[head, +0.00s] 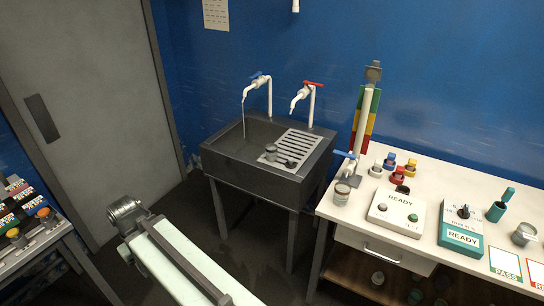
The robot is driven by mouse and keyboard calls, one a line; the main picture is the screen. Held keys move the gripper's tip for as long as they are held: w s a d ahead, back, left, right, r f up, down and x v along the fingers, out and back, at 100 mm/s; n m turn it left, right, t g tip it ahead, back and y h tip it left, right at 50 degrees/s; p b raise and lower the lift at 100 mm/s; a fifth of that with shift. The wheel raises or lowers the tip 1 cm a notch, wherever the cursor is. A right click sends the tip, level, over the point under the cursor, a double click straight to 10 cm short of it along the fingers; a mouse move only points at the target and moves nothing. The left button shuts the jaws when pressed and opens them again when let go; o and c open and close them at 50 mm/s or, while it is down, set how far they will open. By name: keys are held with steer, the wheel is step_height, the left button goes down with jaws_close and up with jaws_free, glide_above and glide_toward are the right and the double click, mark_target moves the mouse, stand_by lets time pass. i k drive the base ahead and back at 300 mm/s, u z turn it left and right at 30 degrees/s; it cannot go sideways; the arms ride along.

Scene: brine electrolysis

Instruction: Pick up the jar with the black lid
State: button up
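I cannot make out for certain which jar has a black lid. A small jar (271,152) stands on the sink's ribbed drainboard, with a low dark piece (291,163) beside it. Another jar (342,194) stands at the left front of the white bench, and a grey-topped jar (524,234) stands at its right. Several small jars (377,279) are on the shadowed shelf below; their lids are too dim to tell. A pale arm link of mine crosses the bottom, ending at a grey joint. I see no gripper fingers and nothing held.
The dark sink (250,160) has two taps, the blue-handled one (258,85) running. The white bench (480,185) holds a READY box (397,212), a teal READY device (461,230) and a tall stand (363,130). A table with coloured parts (40,235) is at left. Dark floor lies between.

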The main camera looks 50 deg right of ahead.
mark_target(271, 148)
steer(key=i, duration=0.95)
